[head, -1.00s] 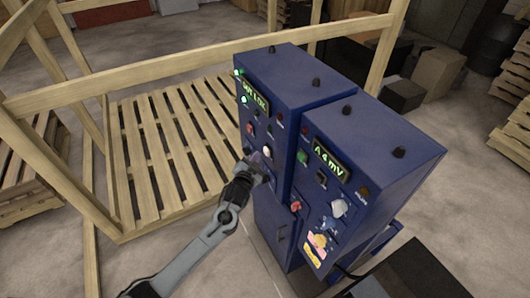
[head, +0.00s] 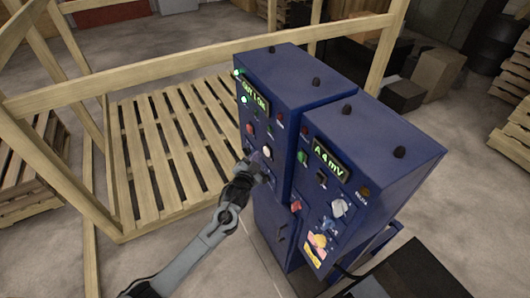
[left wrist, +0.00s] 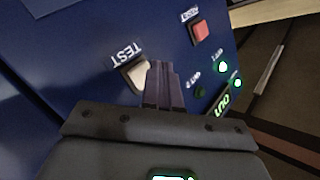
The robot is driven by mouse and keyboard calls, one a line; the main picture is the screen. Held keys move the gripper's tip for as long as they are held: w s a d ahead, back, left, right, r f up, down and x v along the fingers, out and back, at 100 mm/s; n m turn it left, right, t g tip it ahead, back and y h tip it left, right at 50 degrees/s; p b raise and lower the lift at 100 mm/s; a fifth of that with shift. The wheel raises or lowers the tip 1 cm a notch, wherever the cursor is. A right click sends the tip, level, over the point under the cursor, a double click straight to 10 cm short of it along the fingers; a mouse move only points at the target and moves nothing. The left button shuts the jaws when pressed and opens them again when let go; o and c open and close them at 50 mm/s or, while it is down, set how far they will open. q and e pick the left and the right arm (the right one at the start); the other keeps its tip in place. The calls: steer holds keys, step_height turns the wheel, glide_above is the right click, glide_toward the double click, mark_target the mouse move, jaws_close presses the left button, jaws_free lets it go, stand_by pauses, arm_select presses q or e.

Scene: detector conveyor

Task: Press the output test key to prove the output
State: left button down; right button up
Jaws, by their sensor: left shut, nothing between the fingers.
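The left dark blue cabinet (head: 290,75) has a front panel with a lit green display (head: 254,97). In the left wrist view, a cream key (left wrist: 134,75) sits under the label TEST; it also shows as a pale key in the head view (head: 267,152). My left gripper (head: 260,163) is in front of this panel, just below the pale key. In the left wrist view its shut, empty fingers (left wrist: 161,78) overlap the key's right edge. I cannot tell whether they touch it. A green lamp (left wrist: 222,67) marked OUT 1 is lit. My right gripper is not in view.
A red RESET key (left wrist: 200,31) is on the same panel. The right blue cabinet (head: 415,160) stands close beside, with a display (head: 328,159) reading "A 4 mV" and several knobs. A wooden rail frame (head: 200,70) and pallet (head: 155,150) stand to the left.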

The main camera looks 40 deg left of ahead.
arm_select(q)
steer(key=shift+w+d, duration=0.1)
steer(key=shift+w, duration=0.05)
steer(key=shift+w+d, duration=0.1)
steer(key=shift+w, duration=0.15)
stand_by(0.5)
steer(key=shift+w+d, duration=0.25)
steer(key=shift+w, duration=0.2)
stand_by(0.5)
stand_by(0.3)
steer(key=shift+s+a+p, duration=0.4)
steer(key=shift+s+p, duration=0.2)
steer(key=shift+s, duration=0.25)
